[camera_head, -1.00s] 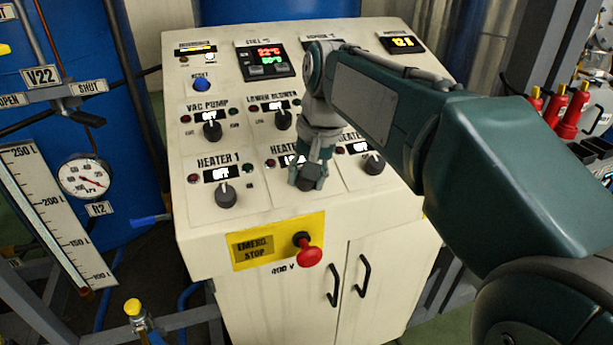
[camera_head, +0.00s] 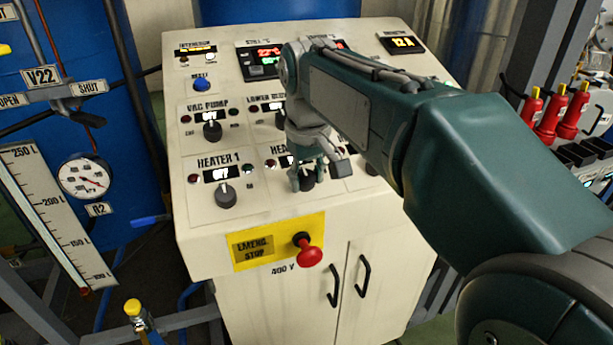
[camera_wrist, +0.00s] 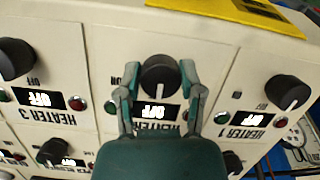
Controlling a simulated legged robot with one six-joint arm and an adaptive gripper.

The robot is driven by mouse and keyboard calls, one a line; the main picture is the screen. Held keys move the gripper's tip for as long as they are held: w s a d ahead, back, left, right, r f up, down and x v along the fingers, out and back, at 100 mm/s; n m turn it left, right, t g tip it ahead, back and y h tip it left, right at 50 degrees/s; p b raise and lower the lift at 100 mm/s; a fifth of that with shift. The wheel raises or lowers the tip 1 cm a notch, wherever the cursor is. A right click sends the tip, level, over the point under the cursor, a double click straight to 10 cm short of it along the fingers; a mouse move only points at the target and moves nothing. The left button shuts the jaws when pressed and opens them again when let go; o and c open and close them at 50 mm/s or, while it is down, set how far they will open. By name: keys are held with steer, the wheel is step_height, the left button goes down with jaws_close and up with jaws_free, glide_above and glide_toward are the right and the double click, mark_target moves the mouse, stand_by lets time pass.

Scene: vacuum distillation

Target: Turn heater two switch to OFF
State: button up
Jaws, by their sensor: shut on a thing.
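The heater two switch is a round black knob (camera_wrist: 160,75) on the sloped white panel. The wrist view shows the panel upside down. A small display (camera_wrist: 156,112) beside the knob, over the partly covered HEATER 2 label, reads OFF. My gripper (camera_wrist: 160,72) has one finger on each side of the knob and is shut on it. In the head view, my gripper (camera_head: 314,178) covers much of the HEATER 2 label and display, and only part of the knob (camera_head: 307,184) shows.
The heater 1 knob (camera_head: 226,195) is to the left, and the heater 3 knob (camera_wrist: 14,58) is on the other side. The vac pump knob (camera_head: 212,130) is above heater 1.

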mark_target(306, 182)
steer(key=shift+f, duration=0.1)
stand_by(0.3)
steer(key=o, duration=1.2)
steer(key=shift+c, duration=0.2)
step_height(306, 182, up, 12)
steer(key=s, duration=0.1)
steer(key=shift+s+f, duration=0.1)
steer(key=shift+s, duration=0.05)
steer(key=s+d+f+m+t, duration=0.2)
steer(key=s+d+f, duration=0.4)
steer(key=s+f, duration=0.2)
steer(key=s+d+f+m+t, duration=0.2)
steer(key=s+d+f, duration=0.4)
steer(key=s+f, duration=0.3)
step_height(306, 182, down, 4)
steer(key=shift+s+d+r+m, duration=0.25)
steer(key=shift+s+m, duration=0.05)
steer(key=shift+m, duration=0.5)
